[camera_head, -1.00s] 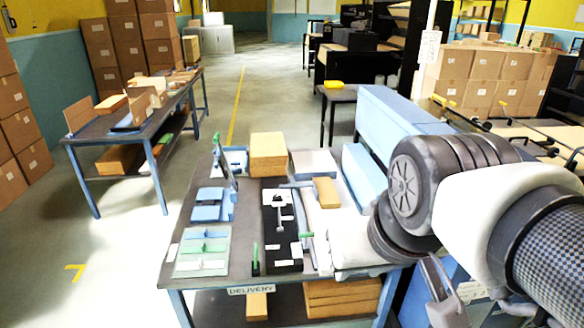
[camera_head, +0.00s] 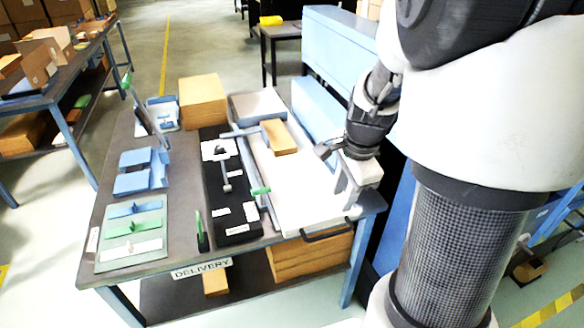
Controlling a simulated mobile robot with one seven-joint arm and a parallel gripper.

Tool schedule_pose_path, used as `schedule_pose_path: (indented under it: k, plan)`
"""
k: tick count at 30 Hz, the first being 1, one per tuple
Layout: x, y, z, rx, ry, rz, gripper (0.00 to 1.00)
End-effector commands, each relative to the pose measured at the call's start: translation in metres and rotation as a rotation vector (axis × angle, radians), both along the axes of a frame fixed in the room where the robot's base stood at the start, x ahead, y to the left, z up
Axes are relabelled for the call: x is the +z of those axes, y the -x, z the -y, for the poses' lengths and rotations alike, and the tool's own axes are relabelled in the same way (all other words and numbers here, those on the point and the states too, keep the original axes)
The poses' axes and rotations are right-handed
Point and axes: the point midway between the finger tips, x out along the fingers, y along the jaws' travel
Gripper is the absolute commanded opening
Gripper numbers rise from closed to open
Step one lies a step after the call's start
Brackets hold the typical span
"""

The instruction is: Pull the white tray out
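The white tray (camera_head: 292,190) lies flat on the right part of the delivery table, with a dark handle (camera_head: 327,232) at its front edge. A cardboard-coloured box (camera_head: 279,137) sits at its back part. My gripper (camera_head: 342,176) hangs over the tray's right side, behind and above the handle, and looks clear of the handle. Its finger parts are small and partly overlap a pale block-like part, so I cannot tell whether they are open or shut. My arm hides the area to the right.
A black panel with white labels (camera_head: 228,190) lies left of the tray. Green and white strips (camera_head: 133,228) and blue parts (camera_head: 142,170) lie further left. A larger cardboard box (camera_head: 203,101) stands at the back. The floor before the table looks clear.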

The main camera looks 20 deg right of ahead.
Motion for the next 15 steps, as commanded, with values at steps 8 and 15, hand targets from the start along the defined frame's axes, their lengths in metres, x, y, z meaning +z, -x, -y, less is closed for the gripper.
schedule_pose_path:
  k: [8, 15]
  plan:
    - [-0.057, -0.008, -0.001, 0.004, 0.000, -0.006, 0.29]
    - [-0.109, -0.018, -0.001, 0.004, 0.000, -0.006, 0.29]
